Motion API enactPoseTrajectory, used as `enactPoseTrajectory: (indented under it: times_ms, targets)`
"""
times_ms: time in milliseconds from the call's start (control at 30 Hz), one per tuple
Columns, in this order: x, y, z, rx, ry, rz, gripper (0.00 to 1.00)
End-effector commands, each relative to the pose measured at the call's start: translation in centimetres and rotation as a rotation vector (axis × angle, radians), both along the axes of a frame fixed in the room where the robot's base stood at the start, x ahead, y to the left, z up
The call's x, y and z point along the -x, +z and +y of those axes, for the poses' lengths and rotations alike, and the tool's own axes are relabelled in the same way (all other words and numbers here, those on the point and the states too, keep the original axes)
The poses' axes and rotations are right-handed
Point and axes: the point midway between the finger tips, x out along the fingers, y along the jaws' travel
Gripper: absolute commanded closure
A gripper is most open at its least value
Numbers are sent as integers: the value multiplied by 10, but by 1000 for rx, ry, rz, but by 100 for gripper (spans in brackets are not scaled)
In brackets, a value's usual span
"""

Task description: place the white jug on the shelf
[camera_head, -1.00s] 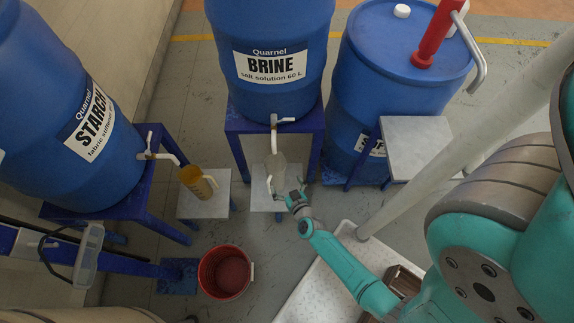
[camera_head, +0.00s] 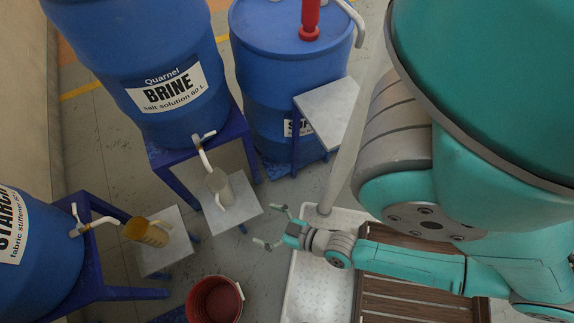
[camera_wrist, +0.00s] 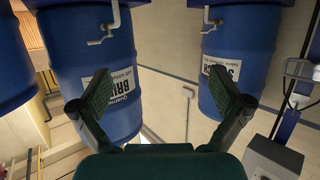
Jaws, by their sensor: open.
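The white jug (camera_head: 219,187) stands upright on the light grey shelf (camera_head: 243,207) in front of the BRINE drum, just below that drum's tap (camera_head: 202,146). My gripper (camera_head: 268,228) is to the right of the jug and shelf in the head view, apart from both. Its fingers are spread with nothing between them. In the wrist view the open fingers (camera_wrist: 160,92) frame empty space, with the drums behind; I cannot make out the jug there.
An amber jug (camera_head: 148,232) stands on another grey shelf (camera_head: 164,258) by the STARCH drum (camera_head: 32,245). A red bucket (camera_head: 214,300) is on the floor. A third shelf (camera_head: 328,112) sits before the right blue drum (camera_head: 285,60). A pale pole (camera_head: 345,165) rises beside my arm.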

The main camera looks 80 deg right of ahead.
Motion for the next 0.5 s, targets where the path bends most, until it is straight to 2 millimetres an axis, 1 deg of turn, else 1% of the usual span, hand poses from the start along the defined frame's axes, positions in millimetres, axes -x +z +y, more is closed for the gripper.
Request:
enactPoseTrajectory:
  times_ms: [33,67,100,167,200,300,400,500]
  targets:
    - [13,21,7,3,27,-2,0]
    - [19,33,11,4,43,-5,0]
    - [27,50,15,3,62,-8,0]
    - [38,75,21,6,93,-13,0]
    - [44,91,25,6,111,-14,0]
    - [56,129,33,8,153,-20,0]
    - [63,158,38,10,184,-24,0]
    - [67,177,41,10,203,-27,0]
